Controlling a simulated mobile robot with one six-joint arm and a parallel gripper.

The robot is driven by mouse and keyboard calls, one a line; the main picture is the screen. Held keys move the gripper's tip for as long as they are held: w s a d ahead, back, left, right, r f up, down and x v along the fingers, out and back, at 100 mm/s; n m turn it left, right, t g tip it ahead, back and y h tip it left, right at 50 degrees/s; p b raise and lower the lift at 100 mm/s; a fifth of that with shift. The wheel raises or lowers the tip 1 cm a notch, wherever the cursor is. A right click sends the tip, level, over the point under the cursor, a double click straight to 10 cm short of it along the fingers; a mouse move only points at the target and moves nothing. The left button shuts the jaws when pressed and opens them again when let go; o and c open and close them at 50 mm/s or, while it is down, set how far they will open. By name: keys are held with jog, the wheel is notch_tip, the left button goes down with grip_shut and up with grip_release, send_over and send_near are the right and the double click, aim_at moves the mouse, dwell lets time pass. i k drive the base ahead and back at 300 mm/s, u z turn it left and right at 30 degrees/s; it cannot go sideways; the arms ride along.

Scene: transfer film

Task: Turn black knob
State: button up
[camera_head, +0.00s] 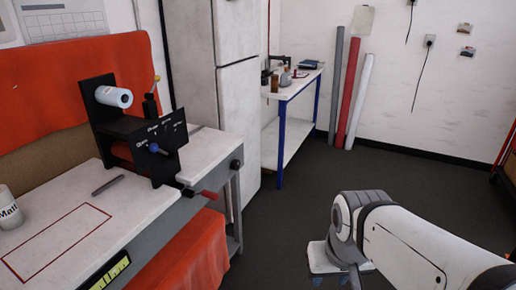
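A round black knob (236,164) sits at the right end of the workbench, just below the white top's edge. A black machine (140,138) stands on the bench with a white cylinder, a blue knob (155,148) and white lettering on its panel. A red handle (208,194) sticks out below the machine at the bench's front edge. My arm (400,240) comes in from the lower right. What looks like my gripper (335,279) is at the bottom edge, partly cut off, well right of the bench and apart from the knob. Its opening is unclear.
The white bench top (130,195) carries a grey rod (108,185) and a mug (9,210). An orange cloth (175,255) hangs in front. A white cabinet (225,95) and a blue-legged table (290,110) stand behind. The dark floor (280,215) between bench and arm is clear.

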aim_at(234, 166)
jog(key=z, duration=0.5)
jog(key=i, duration=1.5)
jog(key=u, duration=0.35)
